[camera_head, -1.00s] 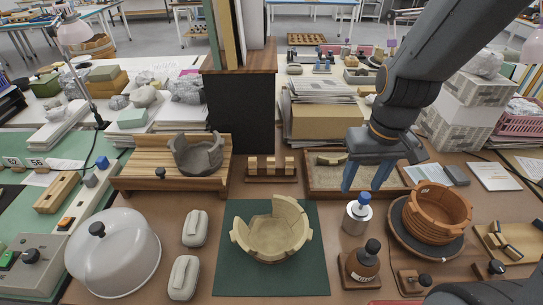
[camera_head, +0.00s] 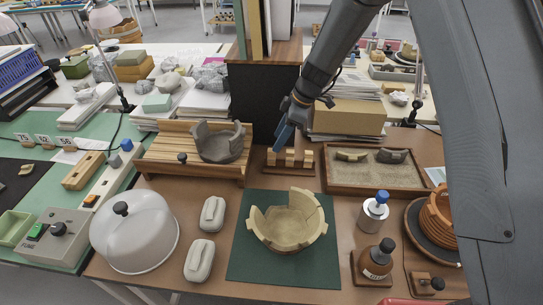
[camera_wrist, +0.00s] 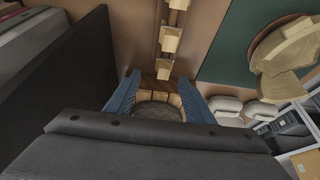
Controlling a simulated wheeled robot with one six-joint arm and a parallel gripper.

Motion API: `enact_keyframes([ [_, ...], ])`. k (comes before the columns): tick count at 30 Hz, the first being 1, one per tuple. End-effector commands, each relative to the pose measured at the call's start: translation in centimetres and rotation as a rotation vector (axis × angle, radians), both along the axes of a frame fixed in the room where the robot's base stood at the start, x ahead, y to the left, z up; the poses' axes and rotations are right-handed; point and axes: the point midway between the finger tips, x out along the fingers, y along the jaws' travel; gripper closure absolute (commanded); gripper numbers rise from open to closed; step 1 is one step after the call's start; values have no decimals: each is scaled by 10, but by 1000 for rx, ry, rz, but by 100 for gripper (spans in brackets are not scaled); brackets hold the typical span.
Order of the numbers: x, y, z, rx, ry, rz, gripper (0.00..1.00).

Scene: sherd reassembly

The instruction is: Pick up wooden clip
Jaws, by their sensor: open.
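Several small pale wooden clips stand in a row on a dark wooden rack (camera_head: 290,172) behind the green mat. In the head view the middle clip (camera_head: 289,157) is upright. The wrist view shows the row running away from me, with the nearest clip (camera_wrist: 164,68) close to the fingertips and another clip (camera_wrist: 170,40) beyond it. My gripper (camera_head: 280,143) is just above the left end of the rack. In the wrist view its blue fingers (camera_wrist: 158,79) are spread apart with nothing held between them. I cannot tell its exact height above the clips.
A tall black block (camera_head: 262,112) stands right behind the rack. A slatted wooden stand (camera_head: 165,160) with a grey broken bowl (camera_head: 220,147) is to the left. A sand tray (camera_head: 378,176) lies to the right. A beige broken pot (camera_head: 288,225) sits on the green mat (camera_head: 250,275) in front.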

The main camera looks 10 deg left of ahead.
Motion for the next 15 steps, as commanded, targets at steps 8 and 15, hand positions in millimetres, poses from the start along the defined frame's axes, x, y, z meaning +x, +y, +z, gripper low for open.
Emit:
enact_keyframes([
  [8, -5, 10, -22, -1, 3, -1, 52],
  [15, -9, 21, -50, -3, 1, -1, 52],
])
